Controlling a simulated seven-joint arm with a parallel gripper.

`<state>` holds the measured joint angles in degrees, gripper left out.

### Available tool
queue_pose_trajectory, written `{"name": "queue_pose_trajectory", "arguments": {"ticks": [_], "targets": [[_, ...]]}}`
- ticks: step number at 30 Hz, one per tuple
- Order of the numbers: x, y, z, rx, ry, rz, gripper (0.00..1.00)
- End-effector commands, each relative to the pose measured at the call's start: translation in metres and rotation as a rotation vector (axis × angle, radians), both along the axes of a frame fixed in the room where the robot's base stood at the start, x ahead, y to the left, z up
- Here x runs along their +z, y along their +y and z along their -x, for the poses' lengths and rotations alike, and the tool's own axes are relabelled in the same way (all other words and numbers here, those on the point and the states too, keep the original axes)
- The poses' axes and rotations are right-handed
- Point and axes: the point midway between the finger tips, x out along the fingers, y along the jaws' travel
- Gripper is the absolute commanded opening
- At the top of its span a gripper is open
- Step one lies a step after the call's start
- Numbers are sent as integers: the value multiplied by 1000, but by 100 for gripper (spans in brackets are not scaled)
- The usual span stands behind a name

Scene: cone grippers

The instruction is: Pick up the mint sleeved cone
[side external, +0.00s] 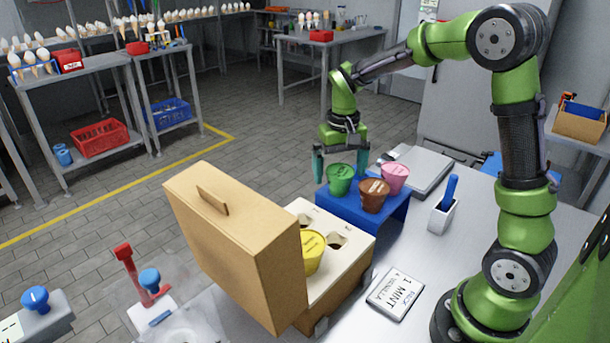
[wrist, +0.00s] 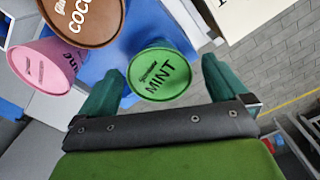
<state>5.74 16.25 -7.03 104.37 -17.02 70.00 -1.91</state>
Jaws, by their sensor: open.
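The mint sleeved cone, with a green top lettered MINT, stands in the blue stand (side external: 395,215) and shows in the side external view (side external: 340,176) and the wrist view (wrist: 160,76). My gripper (side external: 340,160) is open over the back left of the stand. In the wrist view its two teal fingers (wrist: 158,88) lie on either side of the mint cone, and I see no contact. A brown cone (side external: 374,192) and a pink cone (side external: 396,177) stand beside it. The lower part of the mint cone is hidden.
A tan box with a raised lid (side external: 235,245) holds a yellow cone (side external: 313,250) and empty holes, left of the stand. A sign reading 1 MINT (side external: 395,294) lies on the table. A white cup with a blue tool (side external: 442,215) stands right of the stand.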

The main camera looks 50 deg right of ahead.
Motion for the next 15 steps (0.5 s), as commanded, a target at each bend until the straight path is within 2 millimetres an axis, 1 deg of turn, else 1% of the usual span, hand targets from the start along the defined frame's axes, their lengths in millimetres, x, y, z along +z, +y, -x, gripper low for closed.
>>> {"name": "queue_pose_trajectory", "arguments": {"ticks": [1,3,6,14,15], "targets": [[-9,0,2,-1,4,-1,100],[-18,0,1,0,3,-1,100],[-26,0,1,0,1,-1,100],[-28,0,1,0,-1,1,100],[-28,0,1,0,-1,1,94]]}}
